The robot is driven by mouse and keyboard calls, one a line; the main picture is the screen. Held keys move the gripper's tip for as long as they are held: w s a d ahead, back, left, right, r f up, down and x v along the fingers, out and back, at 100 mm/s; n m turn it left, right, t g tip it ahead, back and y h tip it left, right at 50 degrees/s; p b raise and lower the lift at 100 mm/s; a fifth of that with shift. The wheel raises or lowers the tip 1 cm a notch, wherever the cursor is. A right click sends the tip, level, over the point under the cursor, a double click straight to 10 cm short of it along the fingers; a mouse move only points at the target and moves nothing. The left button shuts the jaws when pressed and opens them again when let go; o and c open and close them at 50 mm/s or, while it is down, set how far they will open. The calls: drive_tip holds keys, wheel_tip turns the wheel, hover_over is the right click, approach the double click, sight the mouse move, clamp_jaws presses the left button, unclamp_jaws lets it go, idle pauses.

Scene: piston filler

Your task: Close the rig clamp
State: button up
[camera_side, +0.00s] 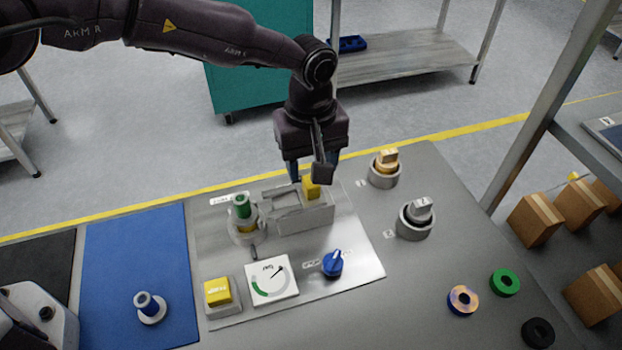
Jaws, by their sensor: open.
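The rig is a grey metal fixture (304,217) on a bright plate, with a rectangular recess in its top. A yellow block (312,190) stands at the right end of the fixture and looks like the clamp's handle. My gripper (311,177) points down above the right part of the fixture. Its two fingers are apart, one on each side of the yellow block in the picture. I cannot tell whether they touch it. My wrist partly covers the block's top. A green-capped cylinder (242,206) stands upright in a holder at the fixture's left end.
In front are a yellow button (217,291), a dial gauge (271,280) and a blue knob (332,263). Two round holders with tan (385,162) and grey (419,210) tops stand right. A blue mat (135,245) with a blue-topped piece lies left. Coloured rings lie front right.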

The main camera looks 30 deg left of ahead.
wheel_tip(320, 180, down, 5)
idle(0.3)
